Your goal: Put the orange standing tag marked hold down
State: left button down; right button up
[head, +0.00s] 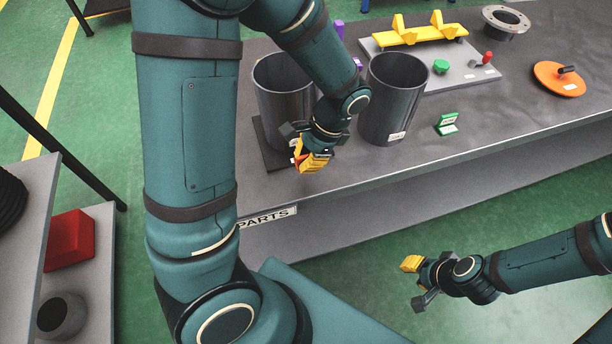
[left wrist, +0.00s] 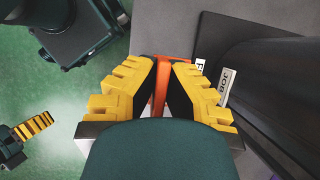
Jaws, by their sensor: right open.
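The orange standing tag (left wrist: 160,88) is between the yellow fingers of my left gripper (left wrist: 165,72) in the left wrist view. The fingers close on it from both sides. Its marking is not readable. In the head view my left gripper (head: 314,160) is low over the grey table, in front of the left dark cylinder (head: 281,92). Only a sliver of orange shows there, and I cannot tell whether the tag touches the table. My right gripper (head: 411,281) is open and empty, off the table's front edge over the floor.
A second dark cylinder (head: 392,100) stands right of my left gripper. A green standing tag (head: 447,124) is farther right. A dark square plate (head: 272,155) lies under the left cylinder. An orange disc with a handle (head: 559,79) lies at the right.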

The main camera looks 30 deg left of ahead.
aim_at(306, 182)
pick_arm(q)
notch_tip(306, 182, down, 6)
jog(key=shift+b, duration=0.65)
jog(key=shift+r, duration=0.1)
jog(key=shift+f, duration=0.25)
jog(key=c, duration=1.1)
grip_release()
jog(key=shift+c, duration=0.2)
jog(key=shift+r, duration=0.1)
jog(key=shift+r, duration=0.2)
jog(key=p+v, duration=0.2)
jog(key=v, duration=1)
jog(key=shift+p, duration=0.4)
